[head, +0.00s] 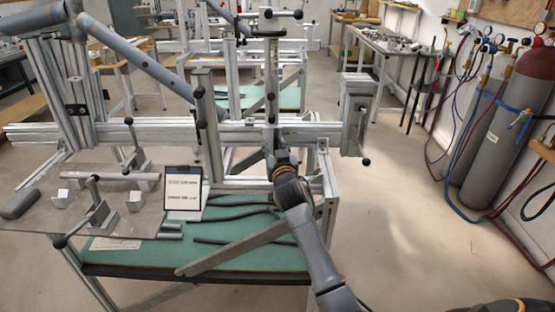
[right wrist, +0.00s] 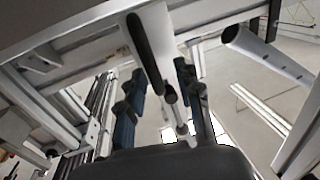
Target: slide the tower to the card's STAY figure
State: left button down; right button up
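A silver upright post with a dark handle (head: 271,75) rises from the long horizontal rail (head: 100,132), right of its middle; I take it for the tower. The white card (head: 183,188) stands in a dark frame on the bench, left of the rail's middle; its two lines of print are too small to read surely. My right gripper (head: 281,158) is just below the rail at the post's foot. In the right wrist view its fingers (right wrist: 163,110) are apart, with a dark-knobbed lever (right wrist: 170,94) seen between them; contact cannot be told. My left gripper is not in view.
A grey plate (head: 105,215) with blocks and clamps lies at left. Dark rods (head: 235,215) lie on the green bench top (head: 265,258). A blue-grey tube (head: 145,62) slants down to another upright (head: 208,120). An end bracket (head: 357,112) closes the rail's right. Gas cylinders (head: 500,130) stand far right.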

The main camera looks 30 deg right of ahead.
jog(key=v, duration=1)
jog(key=shift+s+a, duration=0.2)
jog(key=shift+a, duration=0.1)
jog(key=shift+r, duration=0.1)
